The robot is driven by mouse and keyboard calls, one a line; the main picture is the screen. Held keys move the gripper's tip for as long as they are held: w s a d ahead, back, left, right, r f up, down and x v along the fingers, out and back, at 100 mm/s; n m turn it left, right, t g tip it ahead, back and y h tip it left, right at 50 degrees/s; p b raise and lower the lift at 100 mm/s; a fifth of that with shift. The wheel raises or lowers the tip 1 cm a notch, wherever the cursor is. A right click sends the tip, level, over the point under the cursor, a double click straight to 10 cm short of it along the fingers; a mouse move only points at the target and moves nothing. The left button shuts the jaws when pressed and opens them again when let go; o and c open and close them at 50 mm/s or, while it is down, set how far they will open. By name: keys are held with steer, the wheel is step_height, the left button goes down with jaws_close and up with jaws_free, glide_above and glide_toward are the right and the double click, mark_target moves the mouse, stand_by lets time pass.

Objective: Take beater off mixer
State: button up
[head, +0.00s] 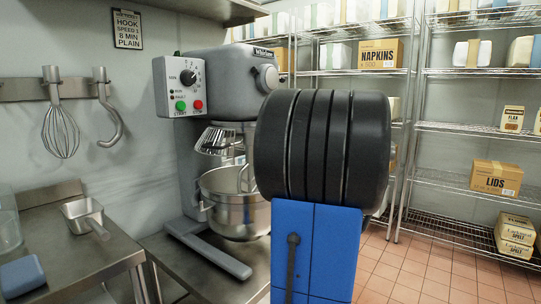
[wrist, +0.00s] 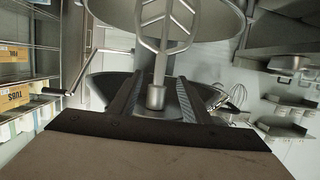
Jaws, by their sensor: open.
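The grey mixer (head: 222,82) stands on a low metal table, with its steel bowl (head: 232,205) under the head. The beater (head: 246,178) shows partly above the bowl rim in the head view. In the wrist view the flat metal beater (wrist: 165,25) reaches toward the bowl (wrist: 215,12), and its collar (wrist: 155,97) lies between my fingers. My gripper (wrist: 156,93) is open, one finger on each side of the collar. I cannot tell whether either finger touches it. My own arm hides the gripper in the head view.
The wire bowl guard (head: 220,140) sits beside the beater. A crank-like handle (wrist: 95,55) sticks out left in the wrist view. A whisk (head: 60,128) and a dough hook (head: 108,115) hang on the wall rack. A metal counter (head: 70,245) stands at left. Tiled floor (head: 425,270) is open at right.

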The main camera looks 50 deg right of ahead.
steer(key=shift+x, duration=5.3)
jaws_close()
